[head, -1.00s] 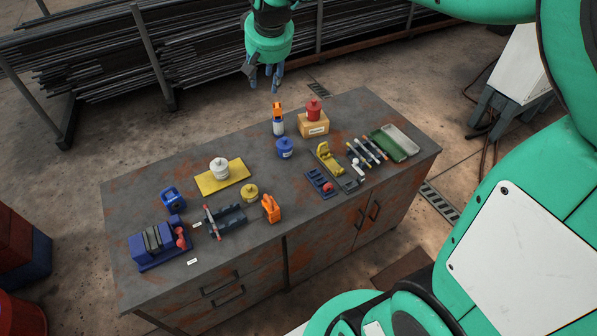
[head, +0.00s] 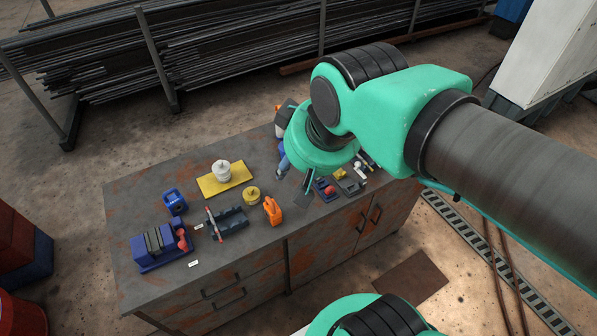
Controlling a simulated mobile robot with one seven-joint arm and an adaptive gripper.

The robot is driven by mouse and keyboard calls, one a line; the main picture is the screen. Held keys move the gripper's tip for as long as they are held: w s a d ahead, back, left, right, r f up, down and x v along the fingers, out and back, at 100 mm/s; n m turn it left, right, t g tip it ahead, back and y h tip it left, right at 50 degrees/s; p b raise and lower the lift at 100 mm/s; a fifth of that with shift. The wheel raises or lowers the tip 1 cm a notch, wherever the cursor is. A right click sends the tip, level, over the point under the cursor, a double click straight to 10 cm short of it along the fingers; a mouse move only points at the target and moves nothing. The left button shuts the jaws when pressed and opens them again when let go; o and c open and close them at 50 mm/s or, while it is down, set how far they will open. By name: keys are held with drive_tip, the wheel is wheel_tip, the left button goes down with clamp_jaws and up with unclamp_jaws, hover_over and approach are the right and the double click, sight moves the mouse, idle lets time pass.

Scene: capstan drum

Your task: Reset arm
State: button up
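My gripper (head: 293,180) hangs from the green wrist over the right half of the worn metal workbench (head: 150,275). Two of its fingers show apart, with bench top visible between them, and nothing shows held in them. The arm hides the back right of the bench. The orange clamp-like piece (head: 272,211) stands to the left of the gripper. The dark blue holder with a red knob (head: 325,190) is just right of the fingers.
A white lidded jar (head: 221,170) stands on a yellow plate (head: 235,179). A yellow pot (head: 251,195), a dark rack (head: 228,222), a blue box (head: 173,202) and a blue block (head: 160,250) occupy the left half. Racked bars (head: 230,55) lie behind.

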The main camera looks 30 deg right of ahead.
drive_tip(key=shift+s+a+f, duration=0.1)
drive_tip(key=shift+s+f, duration=0.15)
drive_tip(key=shift+s, duration=0.3)
drive_tip(key=shift+s+a+f, duration=0.1)
drive_tip(key=shift+s+f, duration=0.15)
drive_tip(key=shift+s, duration=0.25)
wheel_tip(320, 180, down, 6)
drive_tip(key=b, duration=0.6)
